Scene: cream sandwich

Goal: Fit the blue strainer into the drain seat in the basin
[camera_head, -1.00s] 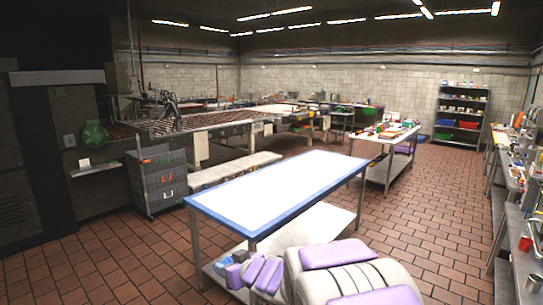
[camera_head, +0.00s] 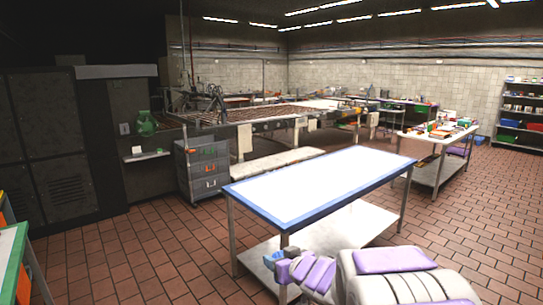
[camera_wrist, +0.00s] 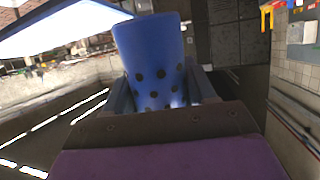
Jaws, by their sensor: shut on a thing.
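The blue strainer (camera_wrist: 155,55) is a cup shape with dark holes. It stands between the two fingers of my gripper (camera_wrist: 156,88) in the wrist view, and the gripper is shut on it. In the head view, my purple and grey arm is folded low at the bottom right. A small blue part, likely the strainer (camera_head: 274,257), shows at the gripper end, in front of the white-topped table's lower shelf. I cannot make out the basin or its drain seat in either view.
A white-topped table with a blue rim (camera_head: 258,208) stands close ahead. A grey drawer cart (camera_head: 203,170) is behind it at left. A table with green and orange edges (camera_head: 10,255) enters at far left. Open tiled floor (camera_head: 140,250) lies between them.

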